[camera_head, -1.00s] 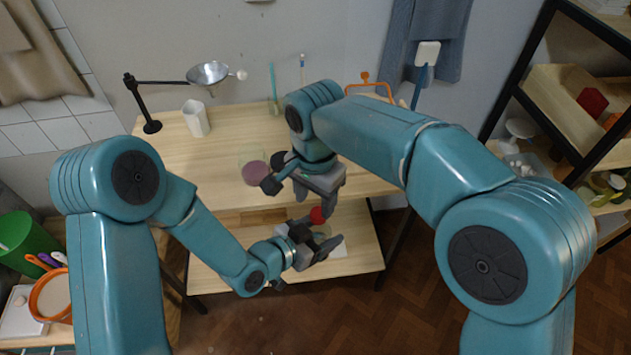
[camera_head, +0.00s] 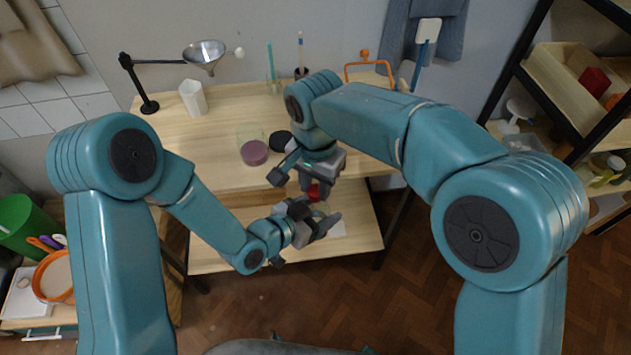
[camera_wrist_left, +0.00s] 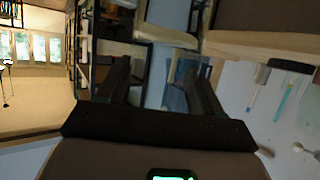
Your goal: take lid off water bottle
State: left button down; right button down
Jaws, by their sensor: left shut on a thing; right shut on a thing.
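A small red lid (camera_head: 318,193) sits between my two grippers, in front of the table. My right gripper (camera_head: 308,184) comes down on it from above and is shut on it. My left gripper (camera_head: 308,219) is just below, reaching from the left, and is shut on the water bottle. The bottle's body is mostly hidden by the left gripper in the head view. In the left wrist view, a pale, see-through bluish shape that may be the bottle (camera_wrist_left: 178,85) shows between the two dark fingers. I cannot tell whether lid and bottle still touch.
The wooden table (camera_head: 205,150) carries a clear jar with purple contents (camera_head: 254,153), a black disc (camera_head: 281,140), a white cup (camera_head: 193,97) and a black stand with a funnel (camera_head: 205,53). A lower shelf (camera_head: 225,250) lies beneath the grippers. A loaded rack stands right.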

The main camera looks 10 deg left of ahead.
jog(key=n, duration=0.4)
jog(key=shift+a+r+n, duration=0.1)
jog(key=shift+a+n, duration=0.25)
jog(key=shift+n, duration=0.05)
jog(key=n, duration=0.2)
jog(key=shift+s+n, duration=0.15)
jog(key=shift+n, duration=0.25)
jog(key=n, duration=0.5)
jog(key=shift+s+r, duration=0.1)
jog(key=n, duration=0.5)
jog(key=shift+d, duration=0.1)
jog(key=n, duration=0.8)
jog(key=shift+d, duration=0.15)
jog(key=n, duration=1)
jog(key=shift+d, duration=0.15)
jog(key=n, duration=0.5)
jog(key=shift+w+d, duration=0.1)
jog(key=shift+w, duration=0.15)
jog(key=n, duration=0.5)
jog(key=shift+w+d+n, duration=0.1)
jog(key=shift+w+n, duration=0.1)
jog(key=shift+n, duration=0.1)
